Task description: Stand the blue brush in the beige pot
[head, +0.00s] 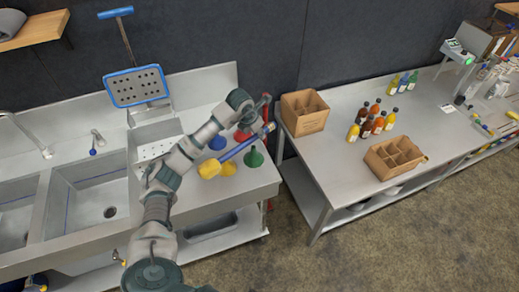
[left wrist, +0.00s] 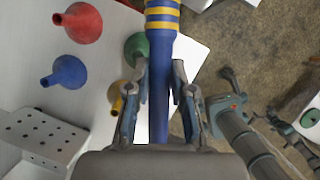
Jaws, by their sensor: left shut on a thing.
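The blue brush (head: 238,149) has a long blue handle and a yellow head at its lower left end in the head view. My left gripper (head: 250,123) is shut on the handle and holds the brush slanted over the right end of the sink counter. In the left wrist view the blue handle (left wrist: 159,58), with yellow bands near the top edge, lies between the fingers of my left gripper (left wrist: 163,85). The brush head is out of that view. I cannot make out a beige pot in either view.
Red (left wrist: 82,22), blue (left wrist: 66,71) and green (left wrist: 137,48) funnels stand below the brush, with a yellow one partly hidden. The sink basin (head: 95,185) is at left. Across a gap, a steel table (head: 340,180) holds cardboard boxes (head: 304,112) and several bottles (head: 365,128).

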